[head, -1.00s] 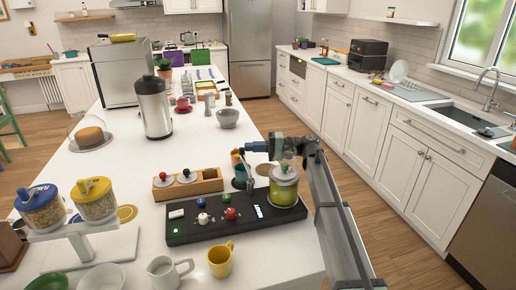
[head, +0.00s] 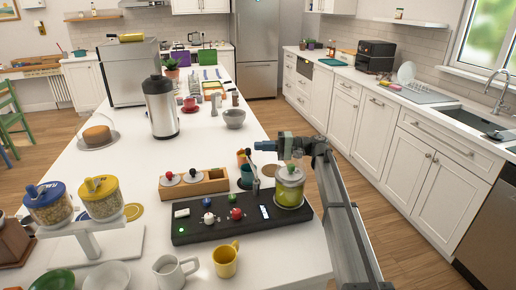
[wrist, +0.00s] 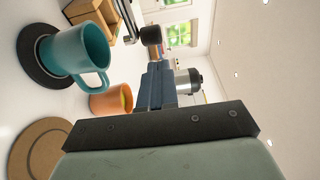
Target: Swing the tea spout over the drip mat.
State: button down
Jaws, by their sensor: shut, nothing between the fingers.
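The black tea station (head: 188,234) sits on the white counter, with a glass jar of green tea (head: 290,190) at its right end. A thin metal spout (head: 256,183) stands beside the jar; in the wrist view I take the chrome tube with a dark tip (wrist: 150,35) to be it. A teal mug (head: 246,177) is behind the station; in the wrist view it stands on a dark round mat (wrist: 30,72), apparently the drip mat. My gripper (head: 257,146) is shut and empty, above and behind the spout. In the wrist view its blue fingers (wrist: 155,85) look apart from the tip.
An orange cup (wrist: 110,99) and a round brown coaster (wrist: 33,142) are near the mug. A wooden box (head: 210,183) with knobbed lids lies behind the station. A white mug (head: 172,271) and a yellow mug (head: 225,262) stand in front. A steel urn (head: 160,108) is farther back.

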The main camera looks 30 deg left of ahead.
jog(key=w+d, duration=0.5)
jog(key=w, duration=0.5)
jog(key=shift+w+d, duration=0.35)
jog(key=shift+d, duration=0.05)
